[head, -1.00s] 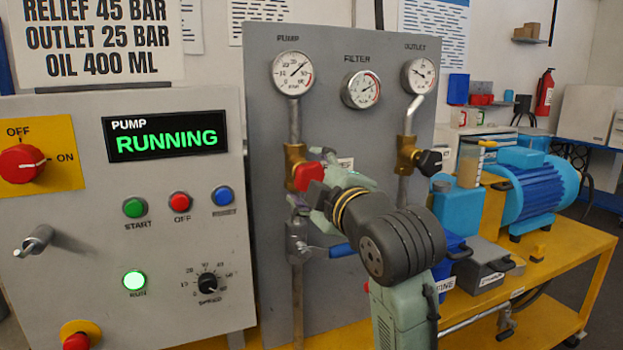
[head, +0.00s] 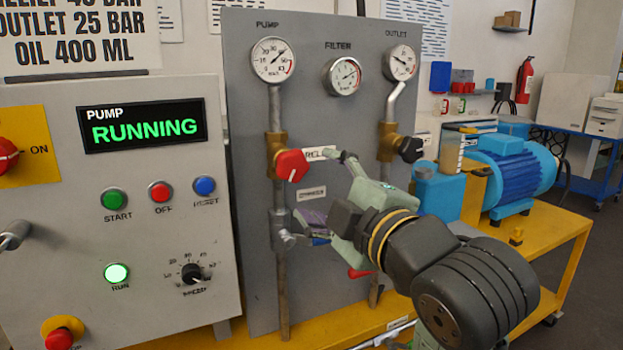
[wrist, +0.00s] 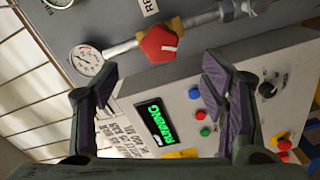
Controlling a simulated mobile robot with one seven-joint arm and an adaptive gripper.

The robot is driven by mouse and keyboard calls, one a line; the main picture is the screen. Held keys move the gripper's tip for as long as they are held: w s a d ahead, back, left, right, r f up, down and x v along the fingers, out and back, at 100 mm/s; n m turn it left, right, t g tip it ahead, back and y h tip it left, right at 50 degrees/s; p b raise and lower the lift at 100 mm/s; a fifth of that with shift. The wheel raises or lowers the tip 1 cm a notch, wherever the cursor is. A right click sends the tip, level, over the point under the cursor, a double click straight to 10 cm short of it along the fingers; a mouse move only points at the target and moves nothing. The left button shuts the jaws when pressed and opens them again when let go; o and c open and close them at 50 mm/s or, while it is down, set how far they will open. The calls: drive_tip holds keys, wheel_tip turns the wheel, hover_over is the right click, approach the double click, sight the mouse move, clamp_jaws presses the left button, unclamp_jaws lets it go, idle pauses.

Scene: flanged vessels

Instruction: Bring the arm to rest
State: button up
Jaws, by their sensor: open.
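My gripper (head: 322,190) is open and empty in front of the grey gauge panel (head: 325,100) in the head view. Its fingers point left towards the pump line, apart from the red relief knob (head: 291,166). The wrist view shows both purple-padded fingers spread wide (wrist: 160,82), with nothing between them but the background. The red knob also shows there (wrist: 160,44), beyond the fingertips. My arm reaches in from the lower right, bent at its dark joint. My gripper hides part of the blue-handled valve (head: 282,232) on the lower pump pipe.
The control box (head: 150,240) at left reads PUMP RUNNING, with the green run lamp (head: 117,273) lit. A black outlet knob (head: 410,149) sits right of my gripper. A blue container (head: 437,193) and blue motor (head: 512,175) stand on the yellow bench (head: 555,240) behind my arm.

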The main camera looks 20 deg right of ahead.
drive_tip(key=shift+s, duration=0.3)
